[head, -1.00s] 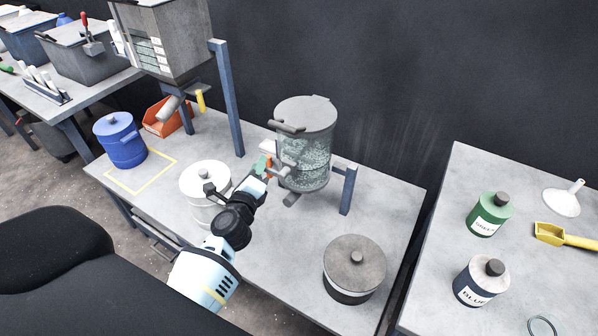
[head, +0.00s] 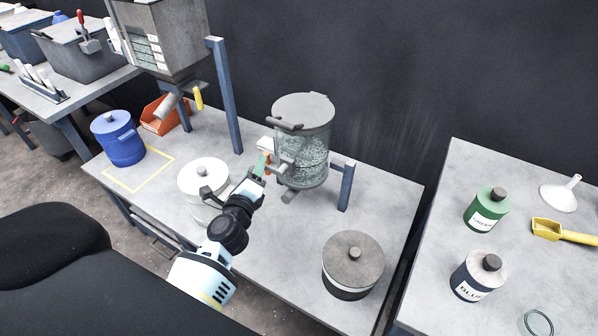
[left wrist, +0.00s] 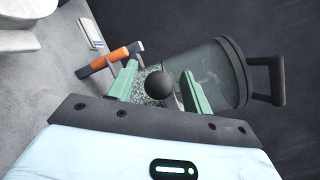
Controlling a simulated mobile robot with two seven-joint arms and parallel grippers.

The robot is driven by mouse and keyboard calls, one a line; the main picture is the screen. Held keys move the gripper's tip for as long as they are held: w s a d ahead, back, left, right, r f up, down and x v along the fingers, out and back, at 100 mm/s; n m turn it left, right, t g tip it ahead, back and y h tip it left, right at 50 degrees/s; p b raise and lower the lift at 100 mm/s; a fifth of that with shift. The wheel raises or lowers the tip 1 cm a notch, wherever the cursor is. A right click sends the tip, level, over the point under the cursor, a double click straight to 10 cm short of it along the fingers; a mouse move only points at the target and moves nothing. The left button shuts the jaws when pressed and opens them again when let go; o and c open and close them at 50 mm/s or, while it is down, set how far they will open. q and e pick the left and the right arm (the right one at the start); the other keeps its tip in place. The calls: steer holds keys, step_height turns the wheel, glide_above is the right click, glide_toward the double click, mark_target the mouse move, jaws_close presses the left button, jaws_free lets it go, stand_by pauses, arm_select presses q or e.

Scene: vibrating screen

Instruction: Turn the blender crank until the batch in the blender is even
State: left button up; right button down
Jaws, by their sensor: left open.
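The blender (head: 313,158) is a clear drum with a grey lid, held on a stand at the back of the middle table. Its batch of pale and green bits shows through the wall; how even it is cannot be told. Contact cannot be told. In the head view the left gripper (head: 261,167) partly hides the crank. My right gripper is not in view.
A white lidded pot (head: 203,178) stands close beside my left arm. A grey-lidded pot (head: 353,262) stands at the table's front right. A blue drum (head: 118,140) and a hopper stand (head: 225,95) are to the left. Green and blue jars are on the right table.

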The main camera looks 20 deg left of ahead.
arm_select(q)
steer(key=shift+v, duration=2.15)
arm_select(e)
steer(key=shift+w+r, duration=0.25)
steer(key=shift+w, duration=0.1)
